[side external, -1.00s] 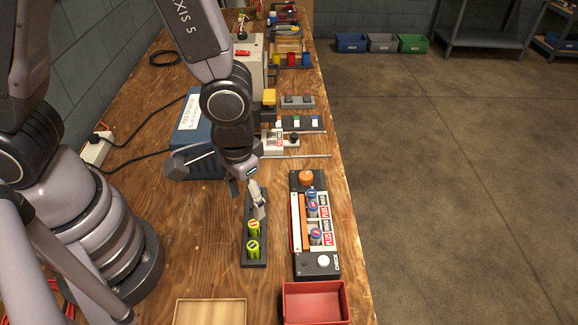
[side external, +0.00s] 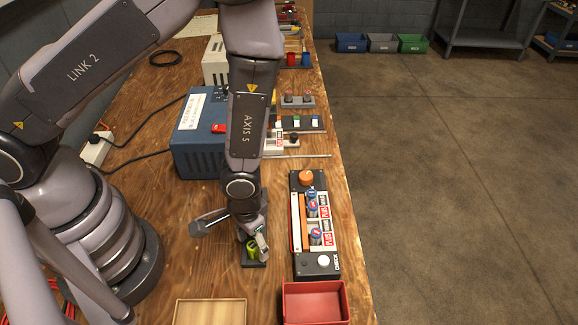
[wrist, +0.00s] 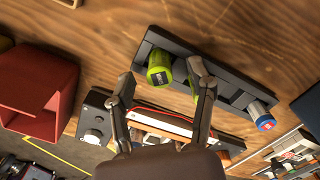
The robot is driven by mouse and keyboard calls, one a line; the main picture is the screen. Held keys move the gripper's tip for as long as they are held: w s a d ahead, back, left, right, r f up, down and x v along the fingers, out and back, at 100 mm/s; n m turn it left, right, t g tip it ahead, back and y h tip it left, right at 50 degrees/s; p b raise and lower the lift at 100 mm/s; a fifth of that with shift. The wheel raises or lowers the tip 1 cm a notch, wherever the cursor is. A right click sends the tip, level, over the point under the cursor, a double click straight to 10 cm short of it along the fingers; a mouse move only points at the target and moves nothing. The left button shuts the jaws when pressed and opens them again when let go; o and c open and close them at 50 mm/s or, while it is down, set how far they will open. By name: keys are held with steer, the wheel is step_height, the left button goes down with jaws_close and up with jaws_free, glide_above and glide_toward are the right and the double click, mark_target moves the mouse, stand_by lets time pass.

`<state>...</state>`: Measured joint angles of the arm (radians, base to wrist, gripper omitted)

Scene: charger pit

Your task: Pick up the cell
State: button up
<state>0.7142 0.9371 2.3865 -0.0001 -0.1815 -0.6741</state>
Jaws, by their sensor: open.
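The dark cell rack (side external: 262,264) lies on the wooden bench, left of the charger. A green cell (side external: 251,251) stands near the rack's front end, by my gripper's fingers. In the wrist view the green cell (wrist: 160,68) sits in the rack between and just beyond my two spread fingers. A blue-topped cell (wrist: 264,119) shows at the rack's right end there. My gripper (side external: 255,247) is open and low over the rack; the wrist view shows its fingers (wrist: 163,80) too.
The charger (side external: 317,262) with an orange knob and several blue-topped cells stands right of my gripper. A red bin (side external: 315,303) and a shallow wooden tray (side external: 210,312) lie in front. A blue box (side external: 195,150) is behind. Bare bench lies left of the rack.

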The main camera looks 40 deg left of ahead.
steer(key=shift+f, duration=0.4)
steer(key=shift+c, duration=0.3)
jaws_close()
steer(key=shift+r, duration=0.1)
